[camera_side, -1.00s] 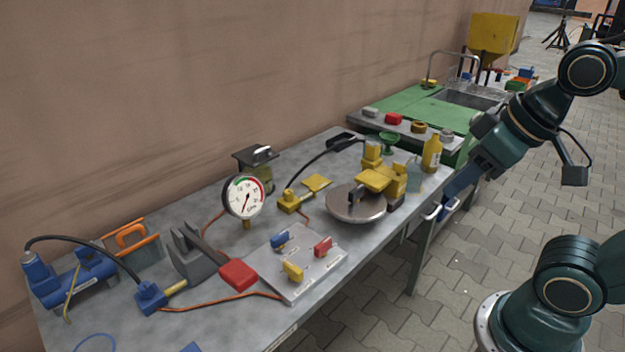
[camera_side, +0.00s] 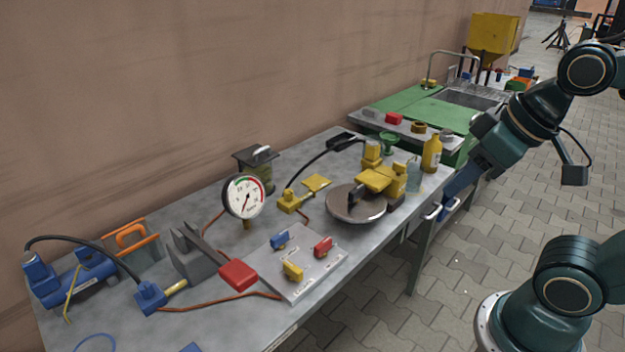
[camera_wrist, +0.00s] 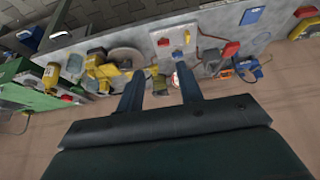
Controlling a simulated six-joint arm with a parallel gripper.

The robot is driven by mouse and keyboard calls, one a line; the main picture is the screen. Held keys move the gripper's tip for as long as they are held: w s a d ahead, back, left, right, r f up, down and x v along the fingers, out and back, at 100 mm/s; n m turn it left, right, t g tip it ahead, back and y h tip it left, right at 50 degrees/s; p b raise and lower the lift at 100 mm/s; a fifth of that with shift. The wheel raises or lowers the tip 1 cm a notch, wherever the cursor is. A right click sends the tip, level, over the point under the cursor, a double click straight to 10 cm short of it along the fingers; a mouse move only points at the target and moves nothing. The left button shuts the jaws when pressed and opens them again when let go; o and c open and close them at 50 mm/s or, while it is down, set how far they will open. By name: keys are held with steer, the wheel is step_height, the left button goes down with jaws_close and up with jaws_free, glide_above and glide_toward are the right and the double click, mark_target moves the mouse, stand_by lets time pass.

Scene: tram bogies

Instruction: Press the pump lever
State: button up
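The pump lever is a dark bar with a red pad (camera_side: 238,274) on its end. It slopes down from a grey pump body (camera_side: 190,257) on the left part of the metal bench. The red pad also shows in the wrist view (camera_wrist: 230,49), to the right of my fingers. My gripper (camera_side: 440,213) is off the bench's front right edge in the side view, well away from the lever. In the wrist view its two blue fingers (camera_wrist: 160,70) are apart with nothing held between them.
A round gauge (camera_side: 243,196) stands behind the lever. A plate with blue, red and yellow valve handles (camera_side: 312,280) lies to its right.

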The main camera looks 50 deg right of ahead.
steer(key=shift+w+r, duration=0.1)
jaws_close()
steer(key=w+a+r+n+g+y, duration=0.1)
steer(key=w+a+r+n+g, duration=0.15)
steer(key=w+a+n, duration=0.5)
steer(key=w+a+r+n+g+y, duration=0.1)
steer(key=w+a+r+n+g, duration=0.2)
steer(key=w, duration=0.7)
steer(key=w+a+f+n+g+h, duration=0.1)
steer(key=w+a+f+n+h, duration=0.1)
steer(key=w+a+f+n, duration=0.5)
steer(key=shift+w+a+f+g, duration=0.35)
steer(key=shift+w+a+f, duration=1.25)
steer(key=shift+w+a, duration=1.25)
steer(key=shift+s+a+n, duration=0.25)
steer(key=shift+s+a, duration=0.1)
steer(key=shift+s, duration=0.05)
